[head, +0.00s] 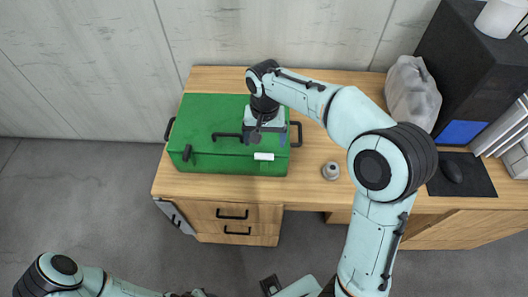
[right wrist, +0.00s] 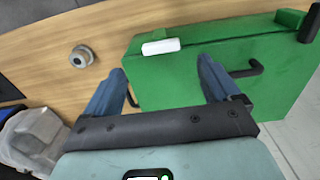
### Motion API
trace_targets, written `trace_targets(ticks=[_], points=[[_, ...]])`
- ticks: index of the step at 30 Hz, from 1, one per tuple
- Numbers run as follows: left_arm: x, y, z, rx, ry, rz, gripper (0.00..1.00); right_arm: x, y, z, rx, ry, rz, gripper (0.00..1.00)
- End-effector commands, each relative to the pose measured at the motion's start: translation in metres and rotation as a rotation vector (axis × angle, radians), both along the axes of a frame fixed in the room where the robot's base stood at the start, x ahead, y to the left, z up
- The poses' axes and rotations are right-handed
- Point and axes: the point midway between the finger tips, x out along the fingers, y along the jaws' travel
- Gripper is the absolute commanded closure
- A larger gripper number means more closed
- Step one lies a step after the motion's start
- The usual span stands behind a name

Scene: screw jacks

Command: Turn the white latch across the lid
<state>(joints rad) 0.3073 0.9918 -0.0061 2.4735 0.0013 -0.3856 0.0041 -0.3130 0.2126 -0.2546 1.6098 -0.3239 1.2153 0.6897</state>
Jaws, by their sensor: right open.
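The green box (head: 215,110) sits shut on the wooden desk. The white latch (head: 263,156) is a small bar near the front right of the box; it lies lengthwise along the front edge. It also shows clear and unheld in the right wrist view (right wrist: 161,46). A black latch (head: 187,152) at the front left points front to back. My right gripper (head: 264,138) is over the right part of the lid, just behind the white latch. Its blue fingers (right wrist: 160,72) are wide apart with nothing between them. My left gripper is not in view; only part of its arm shows.
A dark lid handle (head: 226,136) lies near the right fingers, and side handles (head: 296,134) stick out at both ends. A round metal part (head: 331,170) stands right of the box. A clear bag (head: 411,95) and black speaker-like box (head: 465,70) stand farther right.

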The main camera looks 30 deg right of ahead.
Motion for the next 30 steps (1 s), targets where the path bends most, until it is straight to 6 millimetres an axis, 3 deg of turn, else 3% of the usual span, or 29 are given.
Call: trace_targets(ticks=[3,9,15,23,24,29,30], points=[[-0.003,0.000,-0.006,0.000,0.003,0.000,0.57,-0.001,0.000,-0.028,0.000,0.005,0.000,0.11],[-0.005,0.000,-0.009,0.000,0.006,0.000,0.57,0.000,0.000,-0.060,0.000,0.004,0.001,0.11],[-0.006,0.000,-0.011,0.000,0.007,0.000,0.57,0.000,0.000,-0.073,0.001,0.001,0.001,0.11],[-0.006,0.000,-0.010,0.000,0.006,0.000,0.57,0.000,0.000,-0.074,0.000,0.000,0.001,0.11],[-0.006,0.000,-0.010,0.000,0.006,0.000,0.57,0.000,0.000,-0.074,0.000,0.000,0.001,0.14],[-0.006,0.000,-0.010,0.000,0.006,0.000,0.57,0.000,0.000,-0.074,0.000,0.000,0.001,0.66],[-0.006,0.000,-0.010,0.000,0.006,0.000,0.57,0.000,0.000,-0.074,0.001,-0.001,0.001,0.67]])
